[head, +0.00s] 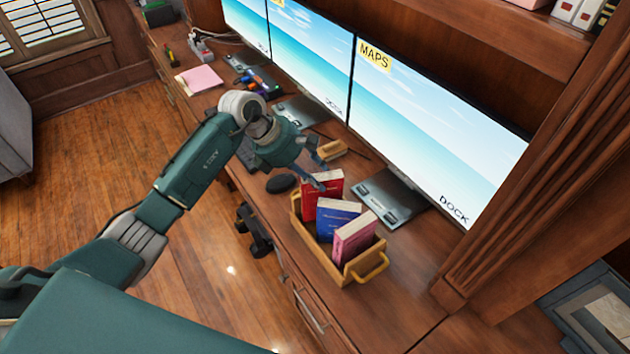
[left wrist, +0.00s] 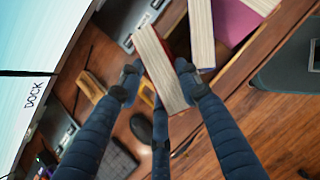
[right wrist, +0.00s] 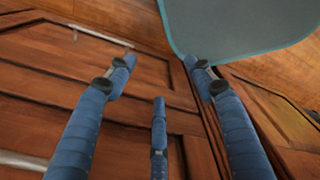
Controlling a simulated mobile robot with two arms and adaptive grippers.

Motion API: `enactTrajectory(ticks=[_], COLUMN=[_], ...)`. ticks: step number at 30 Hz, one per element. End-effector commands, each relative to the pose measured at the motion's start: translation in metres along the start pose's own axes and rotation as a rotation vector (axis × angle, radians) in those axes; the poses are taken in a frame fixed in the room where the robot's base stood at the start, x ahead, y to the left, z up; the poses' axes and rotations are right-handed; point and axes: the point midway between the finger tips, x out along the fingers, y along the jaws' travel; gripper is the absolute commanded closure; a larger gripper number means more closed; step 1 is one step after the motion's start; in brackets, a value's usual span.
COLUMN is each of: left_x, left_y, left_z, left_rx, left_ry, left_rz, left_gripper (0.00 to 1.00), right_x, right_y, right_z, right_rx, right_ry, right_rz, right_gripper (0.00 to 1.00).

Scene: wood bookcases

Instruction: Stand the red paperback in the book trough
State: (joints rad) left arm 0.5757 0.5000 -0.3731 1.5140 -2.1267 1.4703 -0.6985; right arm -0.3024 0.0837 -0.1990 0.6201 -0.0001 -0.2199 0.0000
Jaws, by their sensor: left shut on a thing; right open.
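The red paperback (head: 322,191) is upright at the left end of the wooden book trough (head: 325,264), beside a blue book. My left gripper (head: 318,180) is shut on its upper part. In the left wrist view the book's page edges (left wrist: 162,70) show between my left fingers (left wrist: 158,80). The book's lower part is hidden by the trough and the blue book, so I cannot tell whether it touches the trough floor. My right gripper (right wrist: 158,75) is open and empty in front of wood panels; it does not show in the head view.
A blue book (head: 335,222) and a pink book (head: 353,238) lean in the trough. A black mouse (head: 281,184) lies left of it. Monitors (head: 430,130) stand close behind on flat bases (head: 388,199). The desk right of the trough (head: 400,315) is clear.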

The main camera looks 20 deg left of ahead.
Motion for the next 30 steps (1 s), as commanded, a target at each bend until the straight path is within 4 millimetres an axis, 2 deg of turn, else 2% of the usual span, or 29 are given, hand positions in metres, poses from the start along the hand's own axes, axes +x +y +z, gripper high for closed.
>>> enactTrajectory(ticks=[6, 18, 19, 20, 30], left_x=[0.025, 0.032, 0.033, 0.032, 0.029], left_y=[-0.001, -0.001, -0.001, -0.001, -0.001], left_z=[-0.015, -0.019, -0.021, -0.020, -0.018], left_rx=[-0.003, 0.001, 0.000, 0.000, -0.001], left_ry=[-0.001, 0.000, 0.002, 0.002, 0.001], left_rz=[-0.003, -0.001, -0.002, -0.002, -0.003], left_gripper=[1.00, 1.00, 0.64, 0.58, 0.58], right_x=[-0.011, -0.006, -0.006, -0.007, -0.011], right_y=[0.002, -0.001, -0.002, -0.002, -0.008], right_z=[-0.002, -0.003, -0.003, -0.004, -0.005], right_rx=[0.001, 0.002, 0.002, 0.002, 0.001], right_ry=[0.001, 0.003, 0.003, 0.003, 0.005], right_rz=[0.002, -0.001, -0.002, -0.003, -0.009], right_gripper=[0.47, 0.47, 0.47, 0.47, 0.47])
